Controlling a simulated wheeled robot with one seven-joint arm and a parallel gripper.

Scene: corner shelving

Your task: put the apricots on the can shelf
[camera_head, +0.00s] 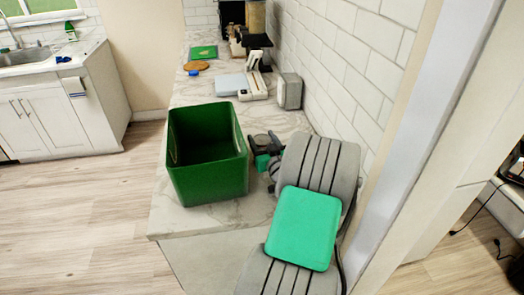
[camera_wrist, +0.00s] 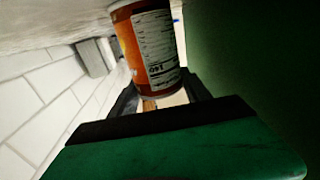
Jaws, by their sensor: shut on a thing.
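An orange-labelled can (camera_wrist: 142,45) with a white printed panel shows in the wrist view, close to the marble countertop at the top of that picture. I cannot read whether its label says apricots. My gripper (camera_wrist: 155,103) is shut on this can, one dark finger on each side. In the head view my gripper (camera_head: 264,150) is low over the counter, just right of the green crate, and the can is hidden there. No can shelf is recognisable in either view.
The green crate (camera_head: 223,180) stands at the counter's near end; its inside is mostly hidden. A grey box (camera_head: 289,91), a white scale (camera_head: 253,86), a green board (camera_head: 204,52) and a round wooden board (camera_head: 196,66) lie farther back. A tiled wall (camera_head: 350,60) bounds the right.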

